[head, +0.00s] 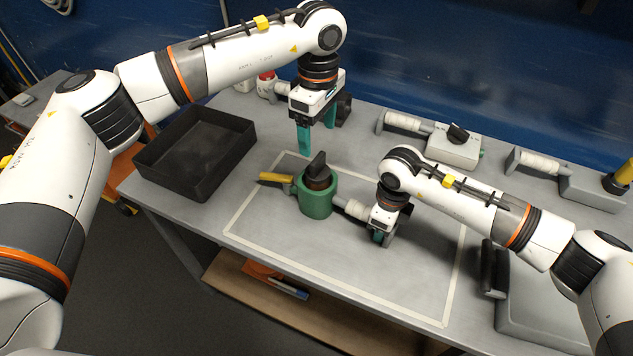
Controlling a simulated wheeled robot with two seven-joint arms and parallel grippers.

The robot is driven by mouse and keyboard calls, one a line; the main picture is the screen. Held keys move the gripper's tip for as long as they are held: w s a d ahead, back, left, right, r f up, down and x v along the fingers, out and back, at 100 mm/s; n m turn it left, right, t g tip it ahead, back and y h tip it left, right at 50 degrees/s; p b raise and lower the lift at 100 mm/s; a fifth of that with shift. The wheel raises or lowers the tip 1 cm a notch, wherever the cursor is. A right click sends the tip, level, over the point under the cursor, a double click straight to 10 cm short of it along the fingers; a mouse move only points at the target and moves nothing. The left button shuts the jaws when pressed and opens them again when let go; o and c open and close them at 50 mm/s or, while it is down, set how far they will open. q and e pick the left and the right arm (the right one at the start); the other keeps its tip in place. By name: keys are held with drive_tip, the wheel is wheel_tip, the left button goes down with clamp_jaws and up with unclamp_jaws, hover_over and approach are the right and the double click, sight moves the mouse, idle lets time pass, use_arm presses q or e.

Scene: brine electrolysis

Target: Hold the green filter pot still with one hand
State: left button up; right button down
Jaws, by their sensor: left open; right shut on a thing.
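The green filter pot (316,204) stands upright inside the pale outlined area on the table. A dark knob (317,170) sits on its top, and a yellow handle (275,178) sticks out to its left.
A black open tray (195,155) stands at the left of the table. Grey units with ribbed cylinders (452,147) (590,188) stand along the back. A large grey box (540,300) is at right. The outlined area's front is clear.

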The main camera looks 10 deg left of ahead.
sight(318, 158)
use_arm(q)
wheel_tip(318, 158, down, 10)
drive_tip(key=shift+f, duration=0.15)
idle(0.4)
drive_tip(key=shift+c, duration=0.3)
drive_tip(key=c, duration=1.2)
drive_tip(key=shift+r, duration=0.2)
drive_tip(key=shift+r, duration=4.4)
use_arm(e)
drive_tip(key=c, duration=1)
unclamp_jaws()
drive_tip(key=shift+o, duration=0.2)
